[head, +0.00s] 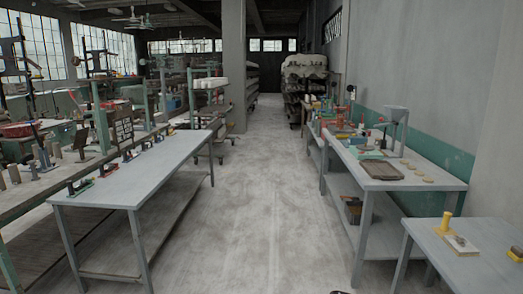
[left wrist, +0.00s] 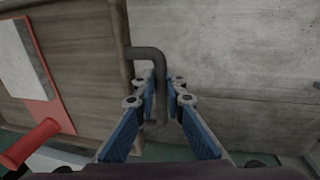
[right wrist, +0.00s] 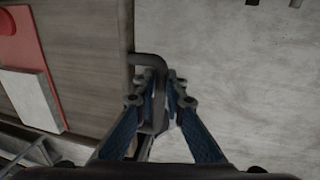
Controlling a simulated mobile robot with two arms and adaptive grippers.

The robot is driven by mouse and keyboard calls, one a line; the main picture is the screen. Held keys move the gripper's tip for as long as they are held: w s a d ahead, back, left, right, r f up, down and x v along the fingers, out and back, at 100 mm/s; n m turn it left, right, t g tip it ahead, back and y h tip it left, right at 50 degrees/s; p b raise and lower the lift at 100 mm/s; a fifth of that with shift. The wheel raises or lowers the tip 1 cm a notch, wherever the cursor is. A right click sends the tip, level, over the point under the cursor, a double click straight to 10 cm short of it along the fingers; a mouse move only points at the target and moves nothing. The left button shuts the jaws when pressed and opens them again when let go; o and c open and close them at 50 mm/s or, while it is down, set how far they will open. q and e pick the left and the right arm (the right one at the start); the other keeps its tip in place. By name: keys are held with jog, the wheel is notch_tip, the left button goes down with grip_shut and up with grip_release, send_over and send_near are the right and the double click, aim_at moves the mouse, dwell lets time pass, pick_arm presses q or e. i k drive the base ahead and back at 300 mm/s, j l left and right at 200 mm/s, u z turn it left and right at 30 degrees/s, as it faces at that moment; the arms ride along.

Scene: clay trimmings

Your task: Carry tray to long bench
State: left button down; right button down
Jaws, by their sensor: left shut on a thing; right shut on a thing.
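A brown wooden tray (left wrist: 95,40) fills the left side of the left wrist view, and it also shows in the right wrist view (right wrist: 90,30). My left gripper (left wrist: 163,84) is shut on a dark bent handle (left wrist: 146,53) at the tray's edge. My right gripper (right wrist: 166,84) is shut on a like handle (right wrist: 148,60). A red tool with a pale flat block (right wrist: 30,98) lies on the tray. The tray and both grippers are out of the head view. A long grey bench (head: 150,165) stands at the left there; I cannot tell if it is the named one.
Several small tools (head: 130,155) stand along the left bench's far edge. A right-hand table (head: 425,178) holds a shallow brown tray (head: 382,169) and flat discs. A nearer table (head: 480,258) at lower right holds a yellow-handled tool (head: 446,222). The aisle floor (head: 262,200) between is clear.

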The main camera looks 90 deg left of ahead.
aim_at(142, 175)
jog(key=j+u, duration=0.1)
jog(key=u, duration=2.6)
jog(key=i, duration=4.25)
jog(key=j+u, duration=0.05)
jog(key=j, duration=0.15)
